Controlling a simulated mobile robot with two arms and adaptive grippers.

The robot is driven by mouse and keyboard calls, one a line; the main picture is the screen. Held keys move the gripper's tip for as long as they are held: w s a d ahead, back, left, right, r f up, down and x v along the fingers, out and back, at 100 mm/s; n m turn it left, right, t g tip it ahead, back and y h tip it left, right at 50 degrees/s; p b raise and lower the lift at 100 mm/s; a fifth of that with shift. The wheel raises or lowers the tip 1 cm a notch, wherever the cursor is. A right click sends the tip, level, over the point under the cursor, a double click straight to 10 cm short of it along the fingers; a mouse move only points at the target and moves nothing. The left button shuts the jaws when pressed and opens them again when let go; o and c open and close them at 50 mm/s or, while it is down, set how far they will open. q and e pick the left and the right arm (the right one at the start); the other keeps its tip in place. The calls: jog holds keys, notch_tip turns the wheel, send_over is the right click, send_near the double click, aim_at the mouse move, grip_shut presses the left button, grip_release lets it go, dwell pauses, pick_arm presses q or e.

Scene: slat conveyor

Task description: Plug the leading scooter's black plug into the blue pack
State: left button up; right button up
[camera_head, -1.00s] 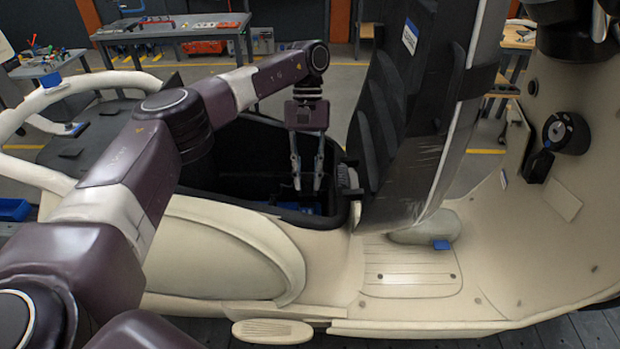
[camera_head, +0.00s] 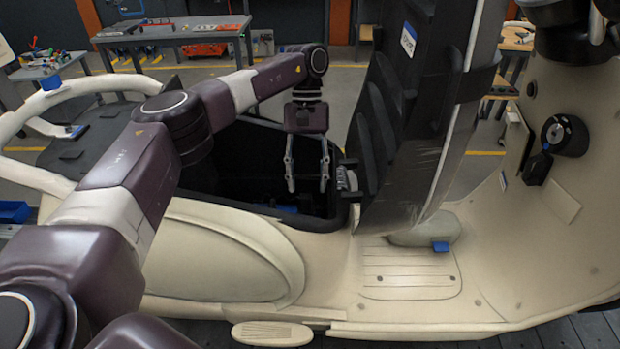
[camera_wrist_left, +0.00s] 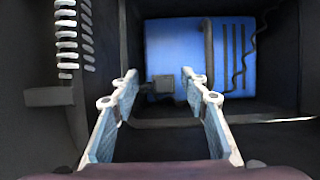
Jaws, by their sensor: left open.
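The cream scooter (camera_head: 225,245) stands in front of me with its seat (camera_head: 420,110) tipped up. The blue pack (camera_wrist_left: 235,65) lies in its open dark compartment; a sliver of it shows in the head view (camera_head: 288,209). A small dark grey block (camera_wrist_left: 163,86) sits over the pack's left part, between my fingertips in the wrist view; I cannot tell whether it is the black plug or a socket. A dark wavy cable (camera_wrist_left: 252,42) runs along the pack's right side. My left gripper (camera_head: 308,186) points down into the compartment, open and empty. My right gripper is out of view.
The raised seat stands close to the right of my left gripper. A pale ribbed part (camera_wrist_left: 67,38) is at the compartment's upper left in the wrist view. Compartment walls surround the fingers. A workbench (camera_head: 175,32) with tools stands behind.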

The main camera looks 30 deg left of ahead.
pick_arm(q)
jog(key=p+x, duration=0.1)
jog(key=x, duration=0.1)
jog(key=p+x, duration=0.1)
jog(key=shift+w+a+f+p, duration=0.1)
jog(key=shift+a+p, duration=0.2)
notch_tip(320, 180, up, 8)
jog(key=w+p, duration=0.1)
jog(key=p, duration=0.3)
notch_tip(320, 180, up, 26)
jog(key=p, duration=1.3)
send_over(305, 199)
jog(key=w, duration=0.1)
jog(key=shift+w+a+f, duration=0.1)
jog(key=shift+a+f, duration=0.05)
jog(key=shift+a, duration=0.05)
